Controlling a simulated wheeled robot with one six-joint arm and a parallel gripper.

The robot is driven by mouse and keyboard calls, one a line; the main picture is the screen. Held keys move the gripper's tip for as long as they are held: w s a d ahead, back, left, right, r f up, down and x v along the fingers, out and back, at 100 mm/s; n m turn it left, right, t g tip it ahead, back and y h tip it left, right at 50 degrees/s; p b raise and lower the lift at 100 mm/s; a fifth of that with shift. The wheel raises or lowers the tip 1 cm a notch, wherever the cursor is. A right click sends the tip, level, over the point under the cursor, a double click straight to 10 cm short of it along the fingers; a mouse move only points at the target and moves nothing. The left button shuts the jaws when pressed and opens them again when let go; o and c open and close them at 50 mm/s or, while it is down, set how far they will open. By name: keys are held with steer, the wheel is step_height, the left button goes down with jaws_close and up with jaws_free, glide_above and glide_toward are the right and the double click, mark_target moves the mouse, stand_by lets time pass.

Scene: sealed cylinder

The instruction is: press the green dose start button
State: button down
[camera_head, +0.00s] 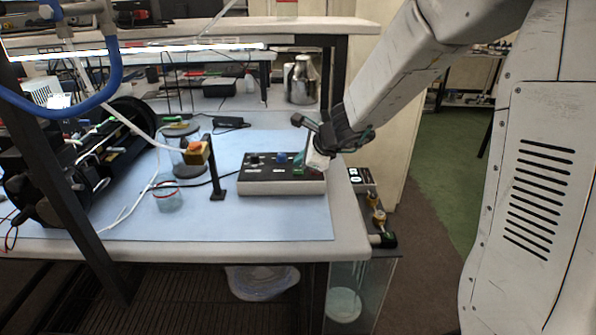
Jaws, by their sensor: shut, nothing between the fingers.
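A control box (282,187) with a dark top and a light front edge sits on the blue mat near the right edge of the table. A blue knob or button (282,157) and a dark knob (254,160) show on its top. A green part (299,160) shows beside my gripper at the box's right side; I cannot tell whether it is the button. My gripper (318,162) is shut and empty, over the right end of the box. It hides part of the panel there. I cannot tell whether it touches the panel.
A black cylindrical apparatus (60,170) with cables fills the left. A clear cylinder with fittings (352,290) stands beyond the table's right edge. A metal canister (300,80) is at the back.

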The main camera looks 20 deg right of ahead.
mark_target(300, 173)
steer(key=shift+r, duration=2.5)
steer(key=shift+s+a+n, duration=0.15)
steer(key=shift+a+n, duration=0.05)
steer(key=shift+n, duration=0.1)
steer(key=s+a+n+g+y, duration=0.1)
steer(key=s+a+n+g, duration=0.15)
steer(key=s+n, duration=0.55)
steer(key=s+a+n+g, duration=0.1)
steer(key=s+n+g, duration=0.35)
steer(key=s, duration=0.45)
steer(key=s+d+r+n+h, duration=0.2)
steer(key=s+d+n, duration=0.1)
steer(key=s, duration=0.7)
steer(key=s+d+r+n+h, duration=0.2)
steer(key=s+n, duration=0.4)
steer(key=s, duration=0.3)
steer(key=shift+s+d+h, duration=0.4)
steer(key=shift+d, duration=0.3)
